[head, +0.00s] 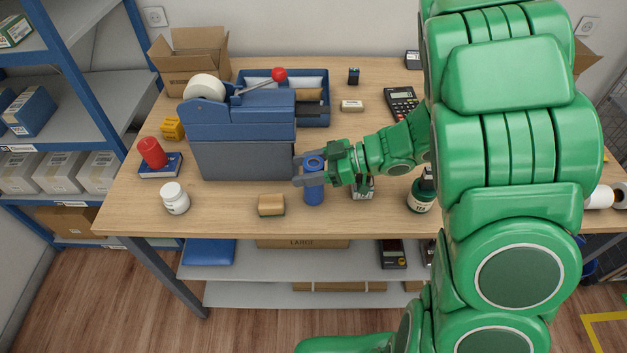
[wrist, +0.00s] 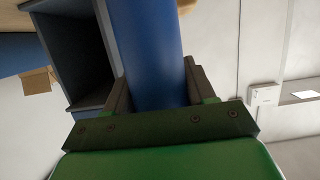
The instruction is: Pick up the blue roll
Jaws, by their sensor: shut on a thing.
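The blue roll (head: 314,190) stands upright near the front edge of the wooden table, in front of the blue and grey dispenser box. My gripper (head: 312,172) reaches in from the right and is shut on the roll, with its grey fingers around the upper part. In the wrist view the blue roll (wrist: 148,45) fills the middle, between the two fingers of my gripper (wrist: 155,85). I cannot tell whether its base touches the table.
The dispenser (head: 243,150) is close behind the roll. A tan sponge-like block (head: 271,205) lies to the left. A dark green bottle (head: 420,196) is to the right. A white jar (head: 175,198) and a red roll on a blue box (head: 160,172) stand further left.

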